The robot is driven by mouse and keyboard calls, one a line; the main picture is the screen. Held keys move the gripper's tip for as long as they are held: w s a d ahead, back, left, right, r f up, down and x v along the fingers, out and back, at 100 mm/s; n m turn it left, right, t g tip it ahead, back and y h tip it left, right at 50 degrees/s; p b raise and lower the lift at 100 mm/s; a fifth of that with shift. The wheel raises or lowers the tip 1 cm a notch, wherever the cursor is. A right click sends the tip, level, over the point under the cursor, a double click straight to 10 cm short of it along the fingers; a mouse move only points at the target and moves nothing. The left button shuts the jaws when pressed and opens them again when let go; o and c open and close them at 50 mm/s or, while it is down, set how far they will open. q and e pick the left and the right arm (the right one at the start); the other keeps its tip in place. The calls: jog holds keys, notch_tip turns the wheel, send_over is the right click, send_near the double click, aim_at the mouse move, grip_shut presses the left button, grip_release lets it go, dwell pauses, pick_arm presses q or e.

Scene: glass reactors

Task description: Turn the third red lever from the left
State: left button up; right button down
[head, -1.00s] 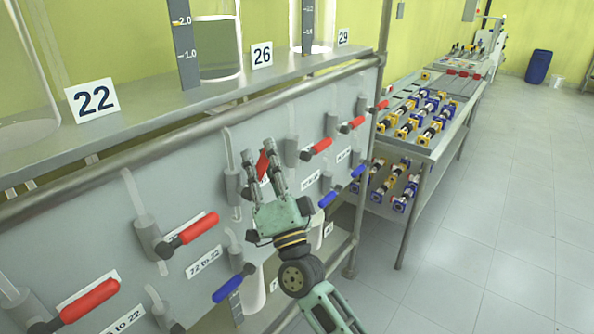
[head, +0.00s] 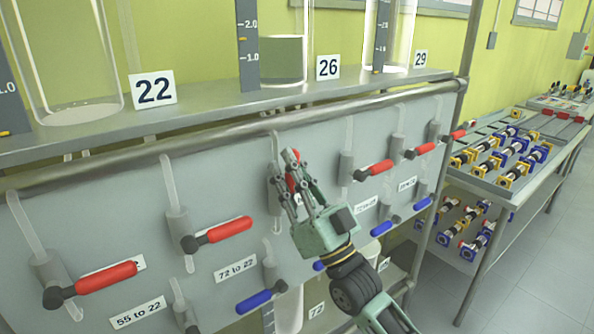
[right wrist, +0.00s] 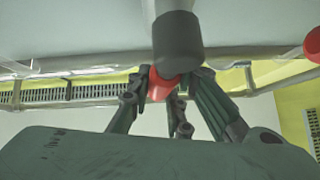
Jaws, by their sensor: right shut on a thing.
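Red-handled levers sit in a row on the grey panel. The third red lever from the left in the head view (head: 292,182) stands steeply upward, partly hidden by my gripper. My right gripper (head: 290,178) is shut around its red handle. The right wrist view shows the red handle (right wrist: 163,88) between the fingers, below a dark grey valve body (right wrist: 177,45). The first red lever (head: 105,278) and second red lever (head: 222,230) lie nearly level, pointing right. The fourth red lever (head: 376,170) also points right. My left gripper is not in view.
Blue levers, such as one (head: 262,300) at lower left, sit in a lower row. A metal rail (head: 230,130) runs above the levers, under a shelf with glass vessels and number signs. A table (head: 480,185) with parts stands at right; floor beyond is clear.

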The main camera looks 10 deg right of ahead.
jog(key=shift+a+f, duration=0.2)
jog(key=shift+f, duration=0.05)
jog(key=c, duration=1.9)
grip_release()
jog(key=shift+o, duration=1.4)
jog(key=shift+r, duration=0.2)
jog(key=v, duration=1.2)
jog(key=shift+d, duration=0.15)
